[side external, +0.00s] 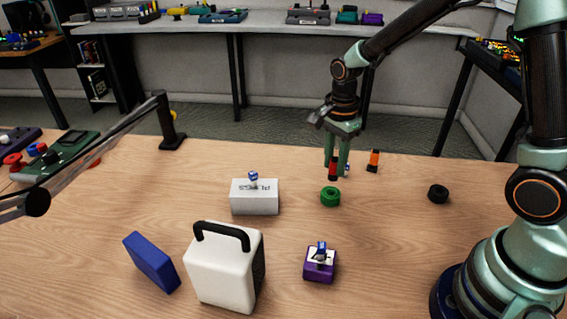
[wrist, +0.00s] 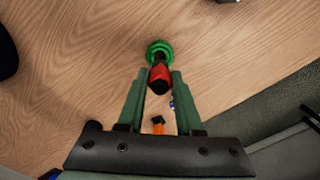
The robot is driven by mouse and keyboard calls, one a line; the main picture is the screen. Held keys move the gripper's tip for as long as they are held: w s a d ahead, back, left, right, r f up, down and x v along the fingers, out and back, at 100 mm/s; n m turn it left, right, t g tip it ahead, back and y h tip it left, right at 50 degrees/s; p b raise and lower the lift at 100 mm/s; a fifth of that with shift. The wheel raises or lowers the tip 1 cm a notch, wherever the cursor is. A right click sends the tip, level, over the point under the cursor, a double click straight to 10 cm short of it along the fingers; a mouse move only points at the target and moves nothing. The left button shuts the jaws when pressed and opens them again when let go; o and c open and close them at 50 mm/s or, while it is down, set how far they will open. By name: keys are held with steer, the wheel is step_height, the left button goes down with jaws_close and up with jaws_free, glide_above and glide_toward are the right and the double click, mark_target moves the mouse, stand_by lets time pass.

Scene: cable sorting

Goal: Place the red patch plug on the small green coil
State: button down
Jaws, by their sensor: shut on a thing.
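The red patch plug (side external: 333,170), red with dark ends, is upright between the fingers of my gripper (side external: 338,168). My gripper is shut on it. The small green coil (side external: 330,197) lies flat on the table, just below and in front of the plug in the side view. In the wrist view the red plug (wrist: 159,78) sits between the fingertips (wrist: 159,84), and its far end overlaps the near part of the green coil (wrist: 154,46). The plug appears a little above the coil; I cannot tell the exact gap.
An orange-and-black plug (side external: 374,160) stands right of my gripper, with a small blue piece (side external: 347,170) partly behind the fingers. A black coil (side external: 438,194) lies further right. A white box (side external: 254,200), a white case (side external: 222,272), a blue block (side external: 151,262) and a purple box (side external: 320,272) stand nearer the camera.

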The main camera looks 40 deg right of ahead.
mark_target(333, 176)
steer(key=shift+f, duration=2.1)
steer(key=shift+f, duration=0.1)
steer(key=c, duration=0.6)
jaws_free()
